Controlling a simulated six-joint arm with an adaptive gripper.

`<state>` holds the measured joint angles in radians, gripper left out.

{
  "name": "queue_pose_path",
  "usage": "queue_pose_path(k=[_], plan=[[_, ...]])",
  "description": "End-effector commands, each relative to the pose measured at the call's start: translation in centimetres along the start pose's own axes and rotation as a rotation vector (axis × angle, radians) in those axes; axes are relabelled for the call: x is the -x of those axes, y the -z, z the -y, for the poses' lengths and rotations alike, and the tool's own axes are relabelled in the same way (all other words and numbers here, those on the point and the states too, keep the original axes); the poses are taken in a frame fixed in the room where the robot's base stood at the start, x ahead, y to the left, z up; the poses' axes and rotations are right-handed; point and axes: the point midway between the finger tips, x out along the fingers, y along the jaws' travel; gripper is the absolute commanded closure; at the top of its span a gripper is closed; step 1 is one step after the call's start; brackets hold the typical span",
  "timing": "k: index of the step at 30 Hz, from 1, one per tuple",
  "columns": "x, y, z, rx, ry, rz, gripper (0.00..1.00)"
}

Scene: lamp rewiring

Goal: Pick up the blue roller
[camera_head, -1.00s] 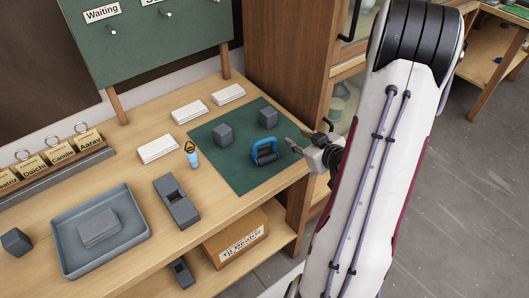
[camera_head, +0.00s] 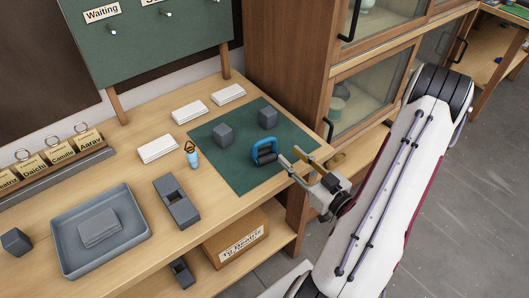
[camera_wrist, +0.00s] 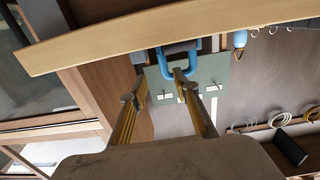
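The blue roller (camera_head: 264,151) has a blue loop handle and a dark cylinder, and lies on the green mat (camera_head: 232,176) near the table's right front edge. In the wrist view its blue handle (camera_wrist: 178,68) shows ahead of the fingertips, beyond the table edge. My gripper (camera_head: 290,156) is open and empty, just right of the roller. It looks apart from it, though the gap is small. In the wrist view my gripper (camera_wrist: 160,84) has its two fingers spread.
Two grey blocks (camera_head: 223,135) (camera_head: 268,118) stand on the mat behind the roller. White boxes (camera_head: 158,149) lie behind. A wooden cabinet (camera_head: 285,60) rises at the back right. A cardboard box (camera_head: 236,237) sits below.

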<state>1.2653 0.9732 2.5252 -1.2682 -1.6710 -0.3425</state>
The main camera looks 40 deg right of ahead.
Motion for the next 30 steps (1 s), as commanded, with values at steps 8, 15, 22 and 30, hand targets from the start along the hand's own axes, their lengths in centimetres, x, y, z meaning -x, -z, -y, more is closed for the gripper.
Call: queue_pose_path(k=[8, 15, 22, 30], plan=[[0.1, 0.1, 0.2, -0.003, 0.002, -0.011, 0.70], [-0.1, 0.1, 0.2, -0.002, 0.002, -0.010, 0.70], [-1.3, 0.1, 0.2, -0.001, 0.004, -0.010, 0.70], [-2.5, 0.1, 0.2, -0.003, 0.003, -0.010, 0.70]])
